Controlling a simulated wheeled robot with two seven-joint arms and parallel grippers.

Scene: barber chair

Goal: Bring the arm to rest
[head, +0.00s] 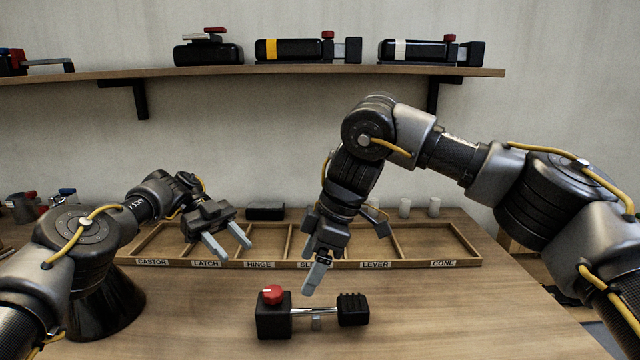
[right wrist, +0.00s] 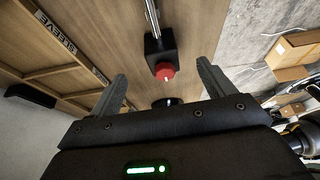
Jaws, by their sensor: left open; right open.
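My right gripper (head: 345,258) hangs over the front of the sorting tray, fingers pointing down. It is open and empty; its two fingers also show in the right wrist view (right wrist: 160,84). My left gripper (head: 228,243) is open and empty above the latch and hinge compartments. A black device with a red knob (head: 272,293), a metal rod and a ribbed black end (head: 353,309) lies on the table in front of the tray, below my right gripper and apart from it. In the right wrist view its red knob (right wrist: 165,71) appears between the fingers, beyond them.
The wooden tray (head: 405,265) has labelled compartments: castor, latch, hinge, a partly hidden label, lever and cone. Two white cylinders (head: 405,207) stand behind it. A wall shelf (head: 220,72) holds several black devices. The table front right is clear. Cardboard boxes (right wrist: 290,50) show beyond the table.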

